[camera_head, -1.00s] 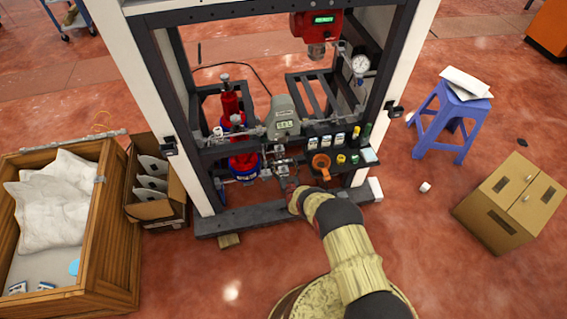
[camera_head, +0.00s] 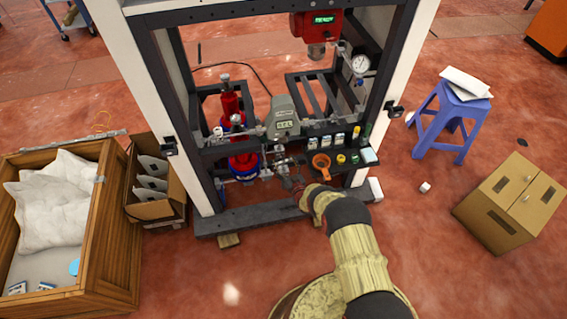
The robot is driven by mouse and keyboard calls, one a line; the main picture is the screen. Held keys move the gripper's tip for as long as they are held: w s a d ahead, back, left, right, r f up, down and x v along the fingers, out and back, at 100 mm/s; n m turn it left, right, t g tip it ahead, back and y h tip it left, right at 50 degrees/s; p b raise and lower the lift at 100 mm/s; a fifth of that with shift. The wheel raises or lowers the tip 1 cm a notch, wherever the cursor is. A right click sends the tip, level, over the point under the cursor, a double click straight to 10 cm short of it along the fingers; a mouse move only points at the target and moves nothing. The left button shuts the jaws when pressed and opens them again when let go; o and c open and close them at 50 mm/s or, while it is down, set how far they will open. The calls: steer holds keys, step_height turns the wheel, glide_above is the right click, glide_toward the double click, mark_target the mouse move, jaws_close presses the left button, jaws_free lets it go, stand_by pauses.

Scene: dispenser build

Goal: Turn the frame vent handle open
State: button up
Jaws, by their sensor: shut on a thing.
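The dispenser frame (camera_head: 290,213) of dark bars and white posts stands in the middle of the view. My gripper (camera_head: 299,190) is low at its front, just above the lower front beam and below the small metal valve fittings (camera_head: 284,165). It is shut on a small part there, which I take to be the vent handle. The handle is mostly hidden by my gripper and too small to make out, so its angle cannot be told.
A cardboard box (camera_head: 510,205) and blue stool (camera_head: 450,115) stand right.

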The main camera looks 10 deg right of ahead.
steer(key=n+g+y, duration=0.1)
steer(key=n+y, duration=0.1)
steer(key=y, duration=0.1)
steer(key=n+g+y, duration=0.1)
steer(key=n+y, duration=0.1)
steer(key=y, duration=0.1)
steer(key=shift+n+g+y, duration=0.7)
steer(key=shift+y, duration=0.1)
steer(key=o, duration=1)
steer(key=shift+o, duration=0.8)
steer(key=v, duration=1.2)
